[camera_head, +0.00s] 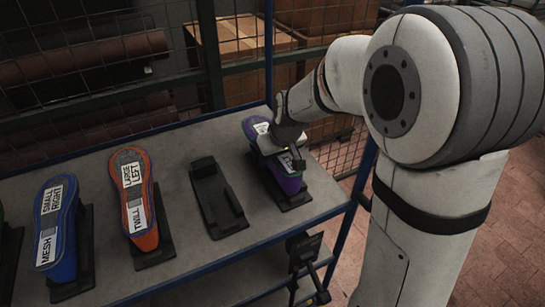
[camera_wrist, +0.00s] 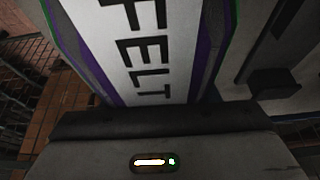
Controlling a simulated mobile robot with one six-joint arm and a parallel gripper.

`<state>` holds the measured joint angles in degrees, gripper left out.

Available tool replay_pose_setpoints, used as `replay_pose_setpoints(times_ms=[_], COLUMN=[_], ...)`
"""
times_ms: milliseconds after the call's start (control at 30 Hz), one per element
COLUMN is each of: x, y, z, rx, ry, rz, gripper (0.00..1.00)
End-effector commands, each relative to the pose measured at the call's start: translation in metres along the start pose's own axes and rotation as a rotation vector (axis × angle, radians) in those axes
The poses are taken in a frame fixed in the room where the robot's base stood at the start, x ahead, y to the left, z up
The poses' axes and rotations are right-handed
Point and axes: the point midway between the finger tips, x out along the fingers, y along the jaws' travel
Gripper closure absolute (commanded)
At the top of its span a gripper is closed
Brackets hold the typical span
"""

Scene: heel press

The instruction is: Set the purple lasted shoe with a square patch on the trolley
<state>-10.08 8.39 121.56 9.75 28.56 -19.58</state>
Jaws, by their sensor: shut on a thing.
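The purple lasted shoe (camera_head: 288,180) is at the right end of the table, over a black stand, with white labels on its top. My gripper (camera_head: 280,146) is shut across it from above and hides its middle. I cannot tell whether the shoe is clear of its stand. In the wrist view the shoe (camera_wrist: 190,50) fills the middle, with purple sides, a green edge and a white label reading FELT. A square patch on it is not visible. I cannot make out the trolley in either view.
An orange shoe (camera_head: 136,205) and a blue shoe (camera_head: 56,225) stand on black stands to the left. An empty black stand (camera_head: 217,195) lies between orange and purple. A wire mesh rack (camera_head: 90,70) with cartons is behind the table (camera_head: 185,265). Brick floor (camera_head: 490,245) shows at right.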

Motion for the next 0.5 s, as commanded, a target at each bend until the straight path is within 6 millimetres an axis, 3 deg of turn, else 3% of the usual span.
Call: replay_pose_setpoints(times_ms=[500], x=[0.0068], y=[0.0002], z=[0.0023], rx=[0.0], ry=[0.002], rz=[0.001], gripper=[0.89])
